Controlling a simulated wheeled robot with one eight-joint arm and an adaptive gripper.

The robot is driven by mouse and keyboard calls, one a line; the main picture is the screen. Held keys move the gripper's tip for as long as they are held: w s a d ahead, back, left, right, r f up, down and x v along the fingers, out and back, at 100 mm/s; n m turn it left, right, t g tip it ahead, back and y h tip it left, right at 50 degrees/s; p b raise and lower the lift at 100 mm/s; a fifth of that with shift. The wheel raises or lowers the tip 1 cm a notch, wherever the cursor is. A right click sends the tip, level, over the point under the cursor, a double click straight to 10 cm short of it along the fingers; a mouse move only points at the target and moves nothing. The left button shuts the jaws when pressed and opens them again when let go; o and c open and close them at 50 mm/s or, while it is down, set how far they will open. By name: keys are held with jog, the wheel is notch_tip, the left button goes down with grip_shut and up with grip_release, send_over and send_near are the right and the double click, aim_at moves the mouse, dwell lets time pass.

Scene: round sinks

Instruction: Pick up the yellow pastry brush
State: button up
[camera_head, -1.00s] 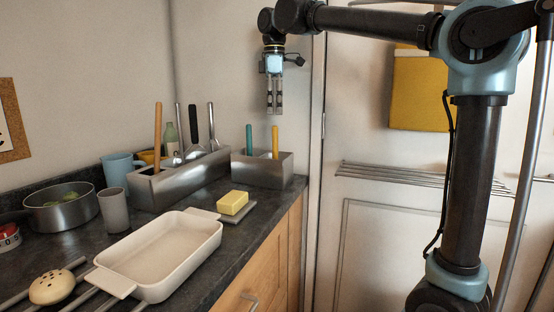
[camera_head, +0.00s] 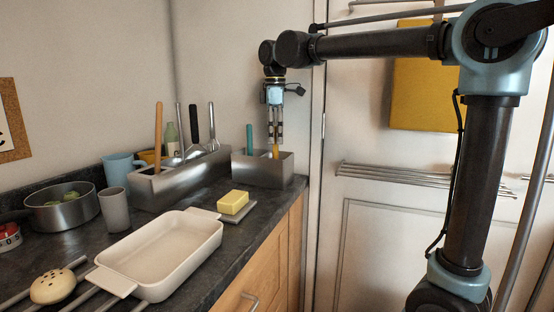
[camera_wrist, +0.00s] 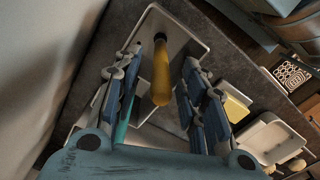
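The yellow pastry brush (camera_head: 276,154) stands in the right-hand metal holder (camera_head: 262,173), its handle upward. In the head view my gripper (camera_head: 275,139) points down over it, fingertips at the handle's upper part. In the wrist view the yellow handle (camera_wrist: 161,76) lies between the two fingers of my gripper (camera_wrist: 160,88), with gaps visible on both sides. The gripper is open and not closed on the handle. The brush's lower end is hidden inside the holder.
A teal handle (camera_head: 249,139) stands in the same holder, to the left; it shows beside the left finger in the wrist view (camera_wrist: 123,124). A longer utensil holder (camera_head: 180,182), butter (camera_head: 233,202) and a white baking dish (camera_head: 165,255) are nearby. The wall is close behind.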

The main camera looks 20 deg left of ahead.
grip_shut()
notch_tip(320, 180, up, 10)
jog(key=shift+r, duration=0.1)
dwell(0.7)
dwell(0.6)
